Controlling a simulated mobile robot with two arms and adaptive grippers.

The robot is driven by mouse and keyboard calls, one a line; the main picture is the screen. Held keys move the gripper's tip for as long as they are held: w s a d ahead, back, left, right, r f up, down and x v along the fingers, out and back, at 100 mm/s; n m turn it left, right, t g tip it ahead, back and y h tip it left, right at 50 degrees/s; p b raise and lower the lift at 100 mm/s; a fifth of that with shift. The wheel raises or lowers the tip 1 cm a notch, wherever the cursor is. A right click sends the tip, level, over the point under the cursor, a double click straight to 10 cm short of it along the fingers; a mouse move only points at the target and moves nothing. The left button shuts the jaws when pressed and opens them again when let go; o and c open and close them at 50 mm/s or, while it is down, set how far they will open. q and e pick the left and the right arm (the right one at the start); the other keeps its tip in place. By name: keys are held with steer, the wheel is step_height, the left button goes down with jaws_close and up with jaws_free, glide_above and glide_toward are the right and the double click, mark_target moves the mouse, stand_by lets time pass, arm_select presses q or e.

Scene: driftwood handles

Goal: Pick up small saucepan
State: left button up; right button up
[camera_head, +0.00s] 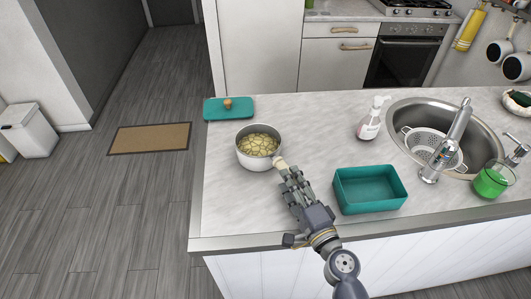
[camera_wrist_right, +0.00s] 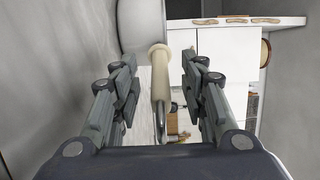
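The small saucepan (camera_head: 242,160) is white with a pale handle and stands upright on the counter, holding yellowish, lumpy contents (camera_head: 258,145). Its handle points toward my right gripper (camera_head: 290,178). In the right wrist view, the pan's side (camera_wrist_right: 138,25) is at the top and the pale handle (camera_wrist_right: 160,78) runs down between the fingers of the right gripper (camera_wrist_right: 160,72). The fingers are apart, one on each side of the handle, with a visible gap on both sides. Most of the handle is hidden by the gripper in the head view. My left gripper is not in view.
A teal open box (camera_head: 370,206) stands right of my right arm. The counter's left edge is close to the pan.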

steer(key=shift+x, duration=1.05)
steer(key=shift+s, duration=0.1)
jaws_close()
steer(key=shift+r, duration=0.15)
steer(key=shift+r+p, duration=0.15)
steer(key=shift+p, duration=0.15)
